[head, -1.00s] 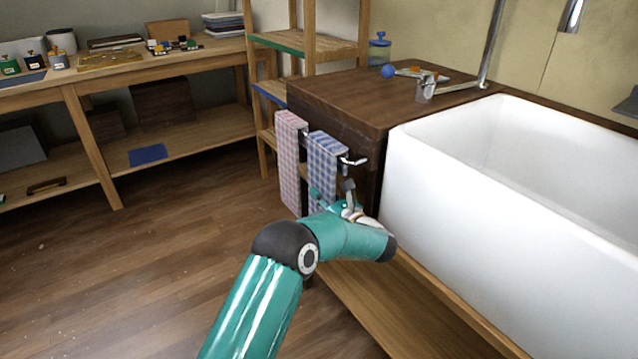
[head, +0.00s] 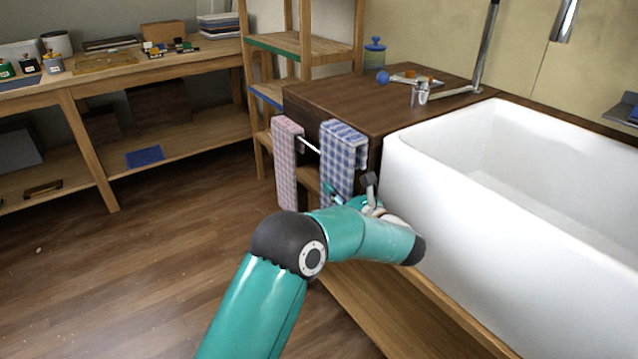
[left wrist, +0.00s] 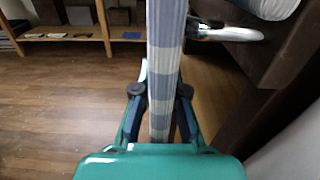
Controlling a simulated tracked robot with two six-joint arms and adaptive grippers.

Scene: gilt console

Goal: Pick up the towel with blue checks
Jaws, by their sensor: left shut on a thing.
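The towel with blue checks (head: 341,152) hangs folded over the right end of a metal rail (head: 309,145) on the side of the dark wooden counter. My left gripper (head: 350,193) is at the towel's lower part, partly hidden by my own wrist. In the left wrist view the towel (left wrist: 166,50) runs edge-on between the two fingers, and my left gripper (left wrist: 161,95) is shut on it. A towel with red checks (head: 286,165) hangs on the rail to the left, apart from the blue one. My right gripper is not in view.
The dark wooden counter (head: 340,97) is just behind the towels, with a white sink (head: 450,170) to the right. A wooden shelf unit (head: 300,45) stands behind. The floor (head: 170,250) at left is clear.

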